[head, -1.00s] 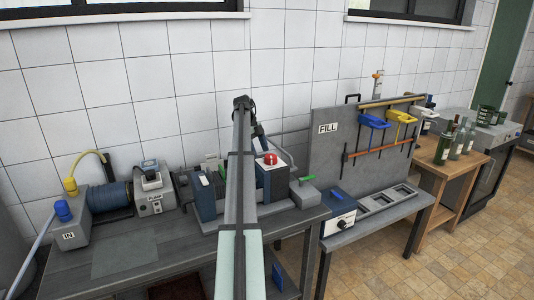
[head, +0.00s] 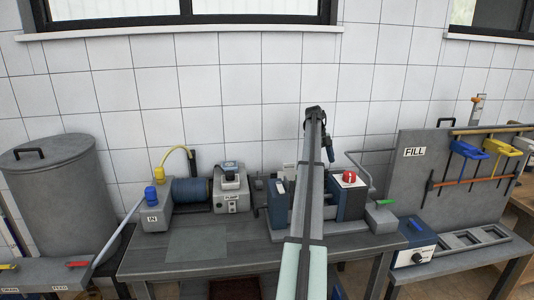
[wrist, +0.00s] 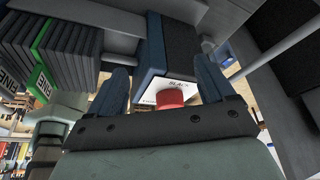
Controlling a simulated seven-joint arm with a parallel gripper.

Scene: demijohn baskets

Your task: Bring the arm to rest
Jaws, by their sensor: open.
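My arm rises up the middle of the head view, bends at the top, and my gripper (head: 329,154) hangs down from it beside the machine on the bench. In the wrist view my gripper (wrist: 162,85) is open, with its two blue fingers spread apart and nothing held. A red knob (head: 349,177) on top of the machine's blue and grey block is just right of and below the gripper. The red knob (wrist: 170,98) also shows in the wrist view, beside a white label reading "SLACK". My arm hides part of the machine.
The bench (head: 200,246) holds a pump (head: 230,190) and a blue-capped inlet block (head: 153,215). A large grey lidded tank (head: 58,185) stands left. The FILL panel (head: 440,185) with hanging blue and yellow handles stands right. Plates (wrist: 45,50) crowd the wrist view's left.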

